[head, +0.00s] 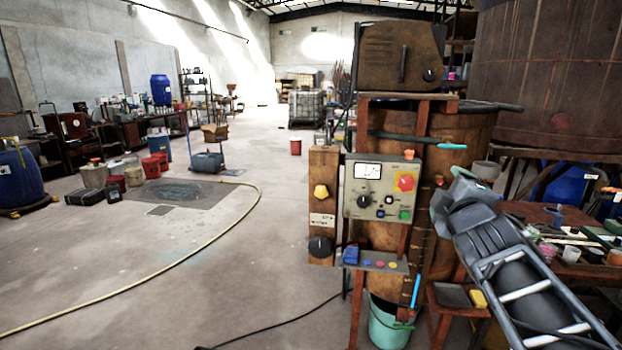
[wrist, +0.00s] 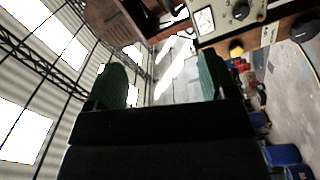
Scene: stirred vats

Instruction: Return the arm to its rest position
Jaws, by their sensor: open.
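My arm reaches in from the lower right of the head view. Its gripper (head: 440,207) is near the right side of the grey control panel (head: 384,188), in front of the wooden vat (head: 475,128). In the wrist view my gripper (wrist: 160,85) shows two green fingers spread wide apart, with nothing between them. The panel also shows at the top of the wrist view (wrist: 228,18), tilted. Whether the fingers touch anything is not clear in the head view.
A cluttered bench (head: 560,215) stands beside my arm at right. A teal bucket (head: 388,328) is under the panel. A yellow hose (head: 150,285) and a black cable (head: 285,325) lie on the floor. The floor at left centre is mostly clear.

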